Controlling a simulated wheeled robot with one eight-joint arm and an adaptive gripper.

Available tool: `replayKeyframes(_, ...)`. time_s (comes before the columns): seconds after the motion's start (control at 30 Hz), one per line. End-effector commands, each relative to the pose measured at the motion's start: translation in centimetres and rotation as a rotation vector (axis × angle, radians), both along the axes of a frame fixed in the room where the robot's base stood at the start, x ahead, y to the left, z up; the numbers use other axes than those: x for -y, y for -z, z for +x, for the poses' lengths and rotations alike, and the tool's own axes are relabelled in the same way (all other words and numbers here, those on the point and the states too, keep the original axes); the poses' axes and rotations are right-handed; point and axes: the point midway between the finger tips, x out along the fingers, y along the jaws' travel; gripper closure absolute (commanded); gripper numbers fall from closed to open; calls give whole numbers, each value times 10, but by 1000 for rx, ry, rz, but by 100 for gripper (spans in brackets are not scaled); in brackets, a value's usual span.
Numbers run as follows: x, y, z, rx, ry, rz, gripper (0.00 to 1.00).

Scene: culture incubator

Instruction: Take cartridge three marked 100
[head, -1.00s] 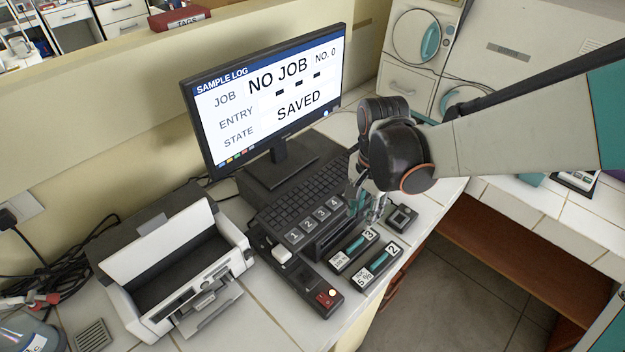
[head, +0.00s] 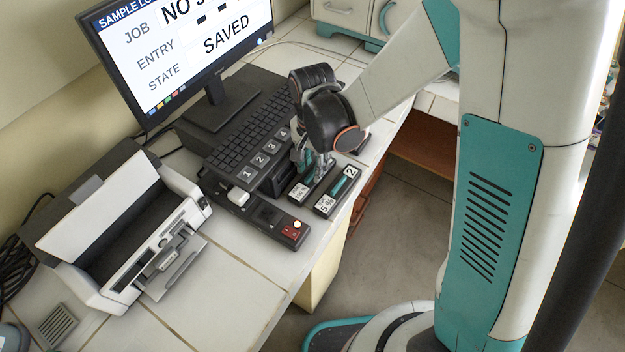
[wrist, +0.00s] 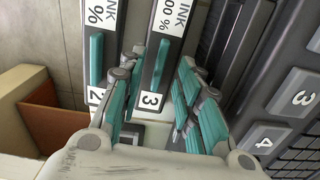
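Cartridge three (wrist: 163,50) is a dark block with a teal strip, a white label reading INK 100 % and a 3 at its end. It lies on the counter, and its label end shows in the head view (head: 300,192). My gripper (wrist: 157,68) is open over it, with one teal finger on each side and narrow gaps between the fingers and the cartridge. In the head view my gripper (head: 318,166) hides the cartridge's far part. Cartridge two (head: 338,192), labelled 5 %, lies just beside it, to the left in the wrist view (wrist: 97,58).
A numbered key station (head: 262,162) and a keyboard (head: 250,130) stand close behind the cartridges. A control box (head: 268,216) with a red button is at their left, then an open printer (head: 125,240). The monitor (head: 190,50) reads SAVED. The counter edge drops off beyond cartridge two.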

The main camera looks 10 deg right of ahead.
Motion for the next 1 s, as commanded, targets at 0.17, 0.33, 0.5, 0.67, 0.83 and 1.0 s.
replayKeyframes(0.17, 0, 16, 0, 0, 0, 0, 68)
replayKeyframes(0.33, 0, 15, 0, 0, 0, 0, 68)
replayKeyframes(0.5, 0, 15, 0, 0, 0, 0, 100)
replayKeyframes(0.67, 0, 15, 0, 0, 0, 0, 100)
replayKeyframes(0.83, 0, 15, 0, 0, 0, 0, 100)
replayKeyframes(1.0, 0, 10, 0, 0, 0, 0, 100)
